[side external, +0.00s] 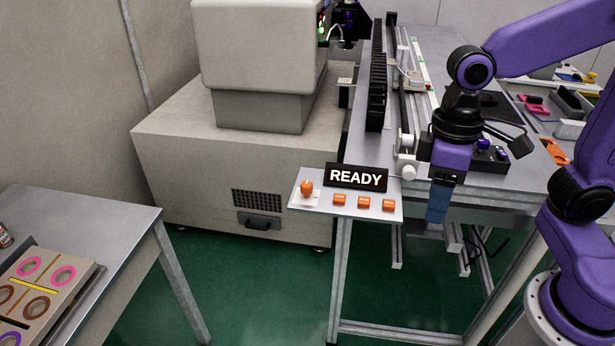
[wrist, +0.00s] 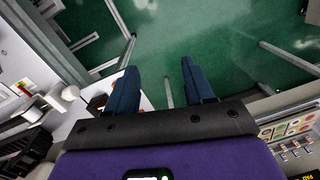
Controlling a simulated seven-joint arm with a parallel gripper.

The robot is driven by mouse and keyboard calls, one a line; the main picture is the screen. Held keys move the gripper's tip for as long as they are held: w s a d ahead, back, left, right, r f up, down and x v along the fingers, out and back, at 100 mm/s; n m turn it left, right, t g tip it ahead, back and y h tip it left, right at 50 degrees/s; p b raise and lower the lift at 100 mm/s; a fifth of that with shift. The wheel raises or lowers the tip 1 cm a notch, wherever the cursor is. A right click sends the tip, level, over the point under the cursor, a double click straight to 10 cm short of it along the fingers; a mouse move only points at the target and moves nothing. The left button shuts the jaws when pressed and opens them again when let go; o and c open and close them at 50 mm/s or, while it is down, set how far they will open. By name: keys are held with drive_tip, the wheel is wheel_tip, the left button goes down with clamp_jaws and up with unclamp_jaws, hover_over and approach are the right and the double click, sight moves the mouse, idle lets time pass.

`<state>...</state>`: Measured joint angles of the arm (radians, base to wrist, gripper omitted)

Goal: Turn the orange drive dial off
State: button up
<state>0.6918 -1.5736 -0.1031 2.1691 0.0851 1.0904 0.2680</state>
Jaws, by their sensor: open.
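The orange drive dial (side external: 306,188) sits on a small light panel (side external: 325,207) at the front end of the work table, left of three orange buttons (side external: 363,202). Which way the dial points is too small to tell. My gripper (side external: 436,218) hangs fingers down to the right of the panel, apart from the dial. In the wrist view my gripper (wrist: 156,72) shows two dark blue fingers spread apart with nothing between them. A bit of orange (wrist: 101,104) shows beside the left finger, but the dial cannot be made out there.
A black READY sign (side external: 357,177) stands behind the buttons. A large beige machine (side external: 200,165) stands left of the panel. The work table (side external: 480,180) carries a rail unit (side external: 405,90). A side table (side external: 110,215) with a ring tray (side external: 35,290) is at left. Green floor is clear below.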

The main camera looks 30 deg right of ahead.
drive_tip(key=w+a+r+m+g, duration=0.1)
drive_tip(key=w+a+r+m, duration=0.25)
drive_tip(key=w+m, duration=0.45)
wheel_tip(320, 180, up, 3)
drive_tip(key=m+g+y, duration=0.1)
drive_tip(key=m+y, duration=0.2)
drive_tip(key=m, duration=0.7)
hover_over(307, 183)
drive_tip(key=w+d, duration=0.4)
drive_tip(key=d, duration=0.2)
drive_tip(key=x, duration=1.7)
drive_tip(key=shift+a, duration=0.35)
clamp_jaws()
